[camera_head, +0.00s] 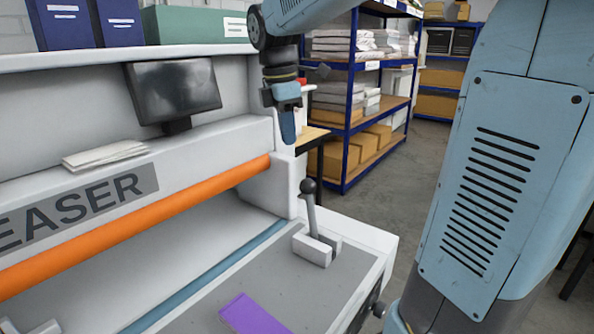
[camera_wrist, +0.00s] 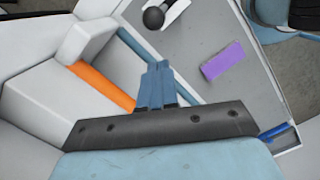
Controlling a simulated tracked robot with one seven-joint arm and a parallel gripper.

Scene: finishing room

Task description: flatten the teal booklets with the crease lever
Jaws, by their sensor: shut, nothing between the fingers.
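The crease lever (camera_head: 310,198) stands almost upright in its light slotted base, with a dark round knob on top. In the wrist view its knob (camera_wrist: 154,18) shows at the top, ahead of the fingers. My gripper (camera_head: 287,128) hangs above and slightly left of the lever in the head view, fingers pointing down, apart from it. In the wrist view my gripper (camera_wrist: 156,72) has its blue fingers together with nothing between them. No teal booklet shows in either view. A teal box (camera_head: 195,24) on the upper shelf is not clearly a booklet.
A purple booklet-like piece (camera_head: 254,314) lies on the grey bed (camera_head: 300,290) of the creaser. An orange bar (camera_head: 130,229) runs along the machine. A monitor (camera_head: 176,90) and white papers (camera_head: 105,155) sit on top. Blue-framed shelving (camera_head: 352,100) stands behind.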

